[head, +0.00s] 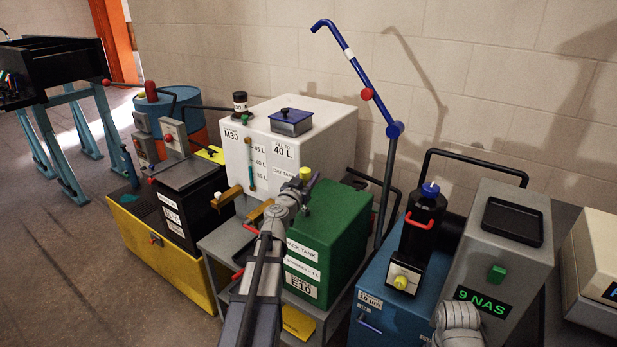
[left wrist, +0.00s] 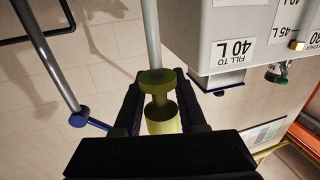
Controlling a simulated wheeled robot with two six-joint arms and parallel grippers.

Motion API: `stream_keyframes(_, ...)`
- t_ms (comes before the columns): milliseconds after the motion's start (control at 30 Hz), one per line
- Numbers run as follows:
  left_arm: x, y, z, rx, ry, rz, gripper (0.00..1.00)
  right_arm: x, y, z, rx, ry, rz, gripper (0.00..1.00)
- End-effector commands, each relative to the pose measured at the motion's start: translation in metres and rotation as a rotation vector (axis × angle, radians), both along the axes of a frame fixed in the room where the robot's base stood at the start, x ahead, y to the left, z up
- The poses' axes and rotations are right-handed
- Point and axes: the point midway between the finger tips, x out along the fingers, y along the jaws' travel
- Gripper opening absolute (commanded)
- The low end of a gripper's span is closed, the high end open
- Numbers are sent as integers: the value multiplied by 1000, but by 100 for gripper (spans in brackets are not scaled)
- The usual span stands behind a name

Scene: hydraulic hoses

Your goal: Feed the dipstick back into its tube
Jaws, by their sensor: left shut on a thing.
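My left gripper (head: 301,184) is shut on the dipstick's yellow knob (head: 304,172), above the green tank (head: 335,222). In the left wrist view the yellow-green flanged knob (left wrist: 157,78) sits between the dark jaws (left wrist: 157,112). The dipstick's grey rod (left wrist: 151,30) runs away from the jaws and leaves that picture at its top edge. The wrist picture is upside down, so the rod points downward. Its lower tip is out of sight, and the tube's mouth is hidden. I cannot tell whether the tip is inside the tube. My right gripper is not in view.
The white tank (head: 313,133) with a blue box (head: 290,122) stands behind. A tall blue-and-grey lever (head: 387,160) rises behind the green tank. A blue unit (head: 380,290) with a black canister (head: 421,225) and a grey cabinet (head: 505,265) stand right. A yellow-and-black unit (head: 190,255) stands left.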

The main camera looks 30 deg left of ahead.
Motion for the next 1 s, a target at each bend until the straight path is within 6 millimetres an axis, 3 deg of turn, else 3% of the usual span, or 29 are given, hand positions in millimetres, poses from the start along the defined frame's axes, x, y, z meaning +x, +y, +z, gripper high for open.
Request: stream_keyframes(1000,0,0,-26,0,0,0,0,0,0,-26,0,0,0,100)
